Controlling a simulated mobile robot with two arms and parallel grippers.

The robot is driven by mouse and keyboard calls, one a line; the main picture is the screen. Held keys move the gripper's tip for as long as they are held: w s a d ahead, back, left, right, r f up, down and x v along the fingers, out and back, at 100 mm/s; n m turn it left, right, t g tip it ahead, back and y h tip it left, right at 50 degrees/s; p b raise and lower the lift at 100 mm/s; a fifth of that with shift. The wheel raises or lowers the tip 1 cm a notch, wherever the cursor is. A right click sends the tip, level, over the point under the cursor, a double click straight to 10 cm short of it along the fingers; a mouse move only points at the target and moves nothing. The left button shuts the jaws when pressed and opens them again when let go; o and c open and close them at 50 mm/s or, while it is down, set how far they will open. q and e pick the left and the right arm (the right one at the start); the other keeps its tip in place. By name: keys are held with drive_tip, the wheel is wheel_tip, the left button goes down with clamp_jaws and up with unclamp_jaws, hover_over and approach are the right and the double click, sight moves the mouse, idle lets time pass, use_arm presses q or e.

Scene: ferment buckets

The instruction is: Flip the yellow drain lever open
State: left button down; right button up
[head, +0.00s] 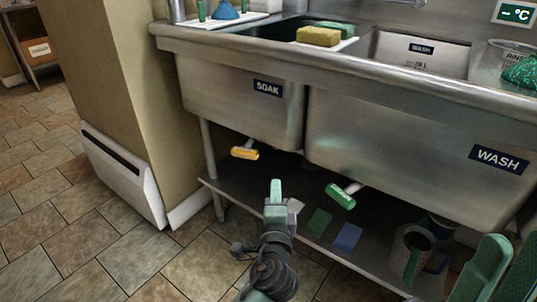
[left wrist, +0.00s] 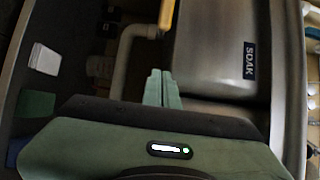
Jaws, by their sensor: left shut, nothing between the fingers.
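The yellow drain lever (head: 244,153) sticks out under the front of the SOAK basin (head: 240,100), on a short pale pipe. In the left wrist view the yellow lever (left wrist: 168,14) is at the top edge, beside the pale drain pipe (left wrist: 125,55), partly cut off. My left gripper (head: 276,190) is shut and empty, below and to the right of the lever, apart from it. In the left wrist view its fingertips (left wrist: 160,88) are together and point up toward the pipe and basin.
A green lever (head: 341,196) sits under the WASH basin (head: 400,140). The lower shelf (head: 240,187) holds a green pad (head: 319,221), a blue pad (head: 347,237) and a metal container. Sink legs and the basin undersides bound the space. Floor at left is clear.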

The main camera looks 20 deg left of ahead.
use_arm(q)
drive_tip(key=w+a+b, duration=0.3)
drive_tip(key=w+a, duration=0.3)
drive_tip(key=w, duration=0.3)
drive_tip(key=shift+w+a+b, duration=0.25)
drive_tip(key=shift+w+b, duration=0.05)
idle(0.5)
